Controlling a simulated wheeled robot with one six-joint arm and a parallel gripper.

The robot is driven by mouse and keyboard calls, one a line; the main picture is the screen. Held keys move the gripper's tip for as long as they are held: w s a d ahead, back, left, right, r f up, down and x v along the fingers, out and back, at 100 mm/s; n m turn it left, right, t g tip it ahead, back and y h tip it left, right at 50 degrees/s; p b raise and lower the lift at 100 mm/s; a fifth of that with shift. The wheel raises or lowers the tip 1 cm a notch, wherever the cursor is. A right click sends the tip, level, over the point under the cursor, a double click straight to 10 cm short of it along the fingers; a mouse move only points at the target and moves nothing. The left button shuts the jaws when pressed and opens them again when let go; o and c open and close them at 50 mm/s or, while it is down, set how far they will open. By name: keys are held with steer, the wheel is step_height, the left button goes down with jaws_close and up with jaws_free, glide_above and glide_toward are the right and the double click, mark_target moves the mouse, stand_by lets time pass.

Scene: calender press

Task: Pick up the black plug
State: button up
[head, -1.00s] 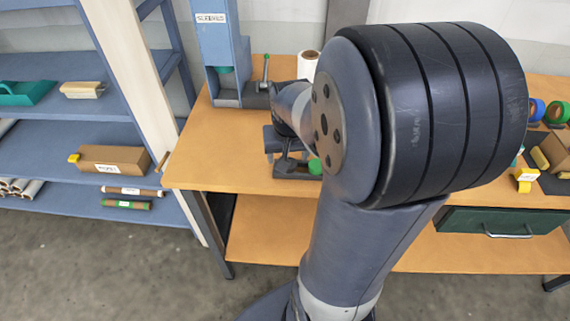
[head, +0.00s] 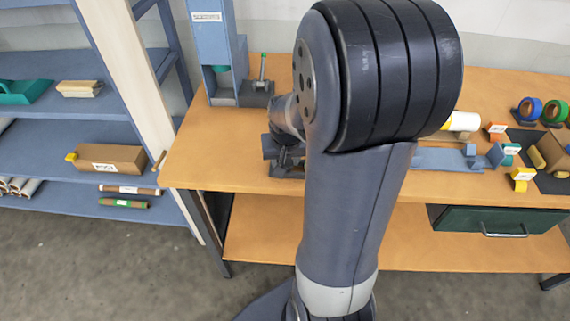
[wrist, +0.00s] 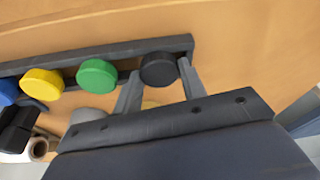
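The black plug (wrist: 158,68) is a round knob at the right end of a dark rack (wrist: 125,50) in the wrist view. My gripper (wrist: 160,72) has its two grey fingers apart, one on each side of the black plug. Small gaps seem to show, and I see no clear grip. The plug is still at the rack. In the head view my gripper (head: 284,150) is low over the left part of the table, and my arm hides the plug.
Green (wrist: 97,75), yellow (wrist: 42,82) and blue (wrist: 7,92) plugs line the rack to the left. A blue press column (head: 218,50) stands behind on the wooden table (head: 200,160). Tape rolls (head: 530,109) and small boxes are at the right. Shelves are at the left.

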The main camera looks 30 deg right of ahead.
mark_target(285, 163)
steer(key=c, duration=0.4)
step_height(285, 163, up, 10)
stand_by(0.5)
